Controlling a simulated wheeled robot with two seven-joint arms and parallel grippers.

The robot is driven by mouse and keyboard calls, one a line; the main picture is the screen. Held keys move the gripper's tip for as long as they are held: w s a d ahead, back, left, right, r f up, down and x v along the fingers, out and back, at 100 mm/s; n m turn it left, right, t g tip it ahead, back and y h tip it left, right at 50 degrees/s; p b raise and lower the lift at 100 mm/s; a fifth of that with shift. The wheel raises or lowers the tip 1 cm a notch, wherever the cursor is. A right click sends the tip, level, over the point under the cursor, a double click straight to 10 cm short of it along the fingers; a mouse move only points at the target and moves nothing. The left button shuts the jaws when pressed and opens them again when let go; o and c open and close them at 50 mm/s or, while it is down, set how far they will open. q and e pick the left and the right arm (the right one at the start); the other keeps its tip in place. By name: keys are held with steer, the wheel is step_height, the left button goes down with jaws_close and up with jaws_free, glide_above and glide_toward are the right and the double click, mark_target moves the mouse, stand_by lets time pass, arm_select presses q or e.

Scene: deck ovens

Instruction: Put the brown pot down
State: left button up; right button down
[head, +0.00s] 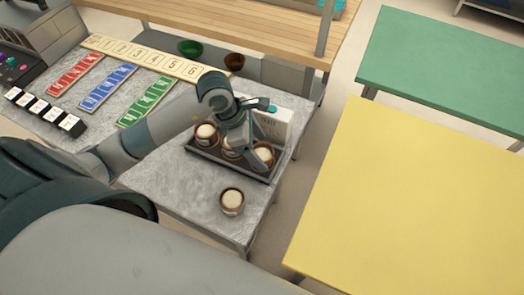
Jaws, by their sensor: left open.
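Several brown pots with pale tops are in view. One brown pot (232,201) stands on the grey stone-like tabletop, in front of the dark tray (225,164). Others sit in the tray: one at its left (206,135), one at its right (264,154), and one in the middle (232,149) partly hidden by my left gripper. My left gripper (245,152) is open and points down over the tray, close to the middle and right pots. I cannot tell whether it touches either one. My right gripper is out of view.
A white box (275,126) stands behind the tray. Red, blue and green cards (107,88), a numbered strip (150,56) and a row of black-and-white blocks (45,111) lie at the left. Green (189,47) and brown (234,61) bowls are behind. Yellow (430,200) and green (440,65) tables are bare.

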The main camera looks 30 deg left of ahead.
arm_select(q)
steer(key=b+v, duration=0.2)
steer(key=v, duration=0.8)
steer(key=shift+d, duration=0.1)
